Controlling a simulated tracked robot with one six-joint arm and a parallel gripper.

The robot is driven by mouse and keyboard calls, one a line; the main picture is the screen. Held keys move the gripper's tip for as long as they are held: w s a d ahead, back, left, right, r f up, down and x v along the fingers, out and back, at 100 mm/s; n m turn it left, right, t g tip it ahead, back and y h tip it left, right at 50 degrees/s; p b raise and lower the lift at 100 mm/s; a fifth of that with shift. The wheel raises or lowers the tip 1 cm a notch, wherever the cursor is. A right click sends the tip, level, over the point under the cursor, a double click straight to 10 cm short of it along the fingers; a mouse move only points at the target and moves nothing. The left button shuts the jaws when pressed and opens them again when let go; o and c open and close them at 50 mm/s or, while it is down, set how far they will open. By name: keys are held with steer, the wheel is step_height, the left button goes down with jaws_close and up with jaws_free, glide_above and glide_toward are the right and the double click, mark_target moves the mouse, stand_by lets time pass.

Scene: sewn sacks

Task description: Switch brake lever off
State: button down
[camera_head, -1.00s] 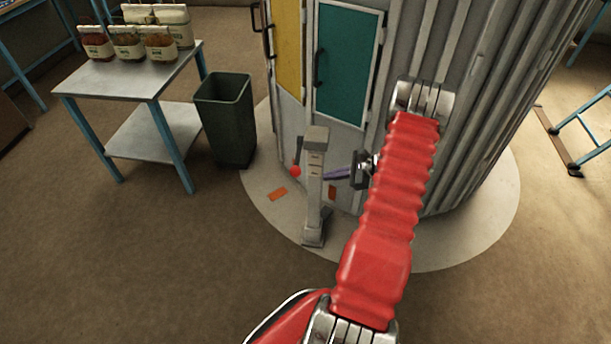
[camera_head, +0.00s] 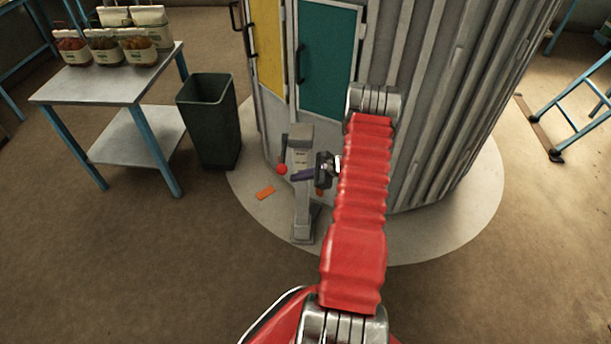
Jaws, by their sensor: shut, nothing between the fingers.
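The brake lever shows as a red ball knob (camera_head: 282,169) at the left side of a grey post (camera_head: 301,217). A short dark bar above the knob seems to be its arm, so the lever hangs down. My gripper (camera_head: 296,176) has purple fingers that are shut and empty. They reach across the front of the post from the right, and their tips are close to the knob. I cannot tell if they touch it. My red arm stands right of the post and hides part of the machine behind.
A large grey ribbed cylinder (camera_head: 440,110) with a teal door (camera_head: 328,60) and a yellow door (camera_head: 270,50) stands behind the post. A dark bin (camera_head: 210,120) and a metal table (camera_head: 110,78) bearing several sacks (camera_head: 103,46) are left. A blue ladder (camera_head: 570,115) is right.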

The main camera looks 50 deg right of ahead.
mark_target(283, 154)
steer(key=shift+w+a+r, duration=0.25)
steer(key=shift+a+r, duration=0.25)
steer(key=shift+r, duration=0.25)
steer(key=shift+w+a+r, duration=0.25)
steer(key=shift+a+r, duration=0.25)
steer(key=shift+r, duration=0.25)
steer(key=shift+w+a+r, duration=0.1)
steer(key=shift+a, duration=0.1)
